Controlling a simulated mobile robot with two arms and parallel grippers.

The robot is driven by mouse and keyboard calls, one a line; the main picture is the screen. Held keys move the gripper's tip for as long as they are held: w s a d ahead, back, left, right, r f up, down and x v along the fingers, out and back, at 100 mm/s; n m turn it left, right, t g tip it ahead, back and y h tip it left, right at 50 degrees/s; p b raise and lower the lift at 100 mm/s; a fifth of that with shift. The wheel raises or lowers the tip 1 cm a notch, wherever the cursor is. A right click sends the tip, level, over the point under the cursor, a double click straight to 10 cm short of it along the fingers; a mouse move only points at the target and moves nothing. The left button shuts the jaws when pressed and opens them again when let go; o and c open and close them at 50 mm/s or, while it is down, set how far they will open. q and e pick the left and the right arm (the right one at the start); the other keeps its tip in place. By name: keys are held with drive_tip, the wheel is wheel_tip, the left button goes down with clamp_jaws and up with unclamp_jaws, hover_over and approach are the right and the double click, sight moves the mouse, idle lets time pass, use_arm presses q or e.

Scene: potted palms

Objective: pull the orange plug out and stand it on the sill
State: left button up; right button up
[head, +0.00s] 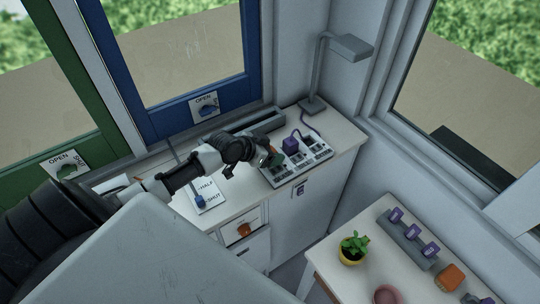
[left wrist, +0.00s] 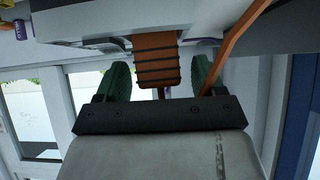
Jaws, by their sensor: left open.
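The orange plug (left wrist: 155,60), a ribbed block, is close in front of my left wrist camera, against the pale power strip (left wrist: 90,28). My left gripper (left wrist: 160,80) is open, with one green finger on each side of the plug; contact cannot be told. In the head view my left gripper (head: 267,158) is at the left part of the strip (head: 303,168) and mostly hides the plug. A purple plug (head: 292,146) stands in the strip to its right. I cannot tell for certain which ledge is the sill. My right gripper is not in view.
A grey lamp (head: 345,46) stands at the counter's back corner. A card with a blue lever (head: 200,200) lies left of the strip. An orange cord (left wrist: 238,45) runs beside the right finger. A side table (head: 340,216) holds a potted plant (head: 354,246) and several small items.

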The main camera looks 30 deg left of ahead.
use_arm(q)
drive_tip(key=c, duration=1)
drive_tip(key=shift+r, duration=0.1)
drive_tip(key=shift+c, duration=0.2)
